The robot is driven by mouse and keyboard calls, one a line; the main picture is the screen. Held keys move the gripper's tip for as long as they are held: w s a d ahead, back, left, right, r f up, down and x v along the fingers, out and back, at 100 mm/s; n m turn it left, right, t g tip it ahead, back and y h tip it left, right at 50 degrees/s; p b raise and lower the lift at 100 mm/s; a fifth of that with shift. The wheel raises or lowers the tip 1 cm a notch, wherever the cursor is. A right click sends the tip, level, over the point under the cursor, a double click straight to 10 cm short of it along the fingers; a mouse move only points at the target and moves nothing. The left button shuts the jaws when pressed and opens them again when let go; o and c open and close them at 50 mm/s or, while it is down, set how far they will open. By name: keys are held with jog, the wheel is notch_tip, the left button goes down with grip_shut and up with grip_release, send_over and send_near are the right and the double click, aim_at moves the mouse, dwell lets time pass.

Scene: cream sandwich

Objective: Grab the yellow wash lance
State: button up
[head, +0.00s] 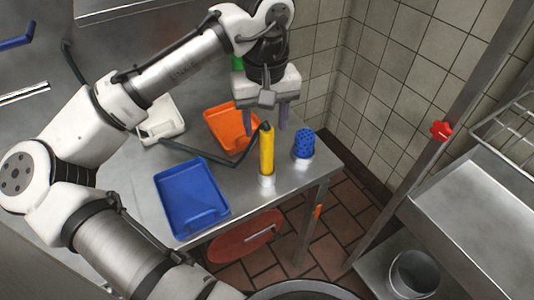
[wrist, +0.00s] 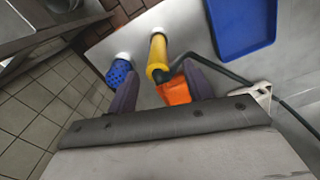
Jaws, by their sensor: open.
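The yellow wash lance (head: 266,150) stands upright near the front right of the steel table, with a dark hose running from its top to the left. In the wrist view the lance (wrist: 158,58) shows between and beyond my two fingers. My gripper (head: 266,130) is open, with its fingers pointing down above and behind the lance in the head view. In the wrist view my gripper (wrist: 158,88) has nothing between its fingertips that I can see it touching.
A blue perforated cup (head: 304,143) stands right of the lance. A tiled wall rises behind. A red valve knob (head: 441,131) is at the right.

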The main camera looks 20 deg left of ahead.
aim_at(267, 140)
jog(key=shift+w+d+f+p, duration=0.1)
jog(key=shift+f+p, duration=0.6)
jog(key=shift+f, duration=1.95)
grip_shut()
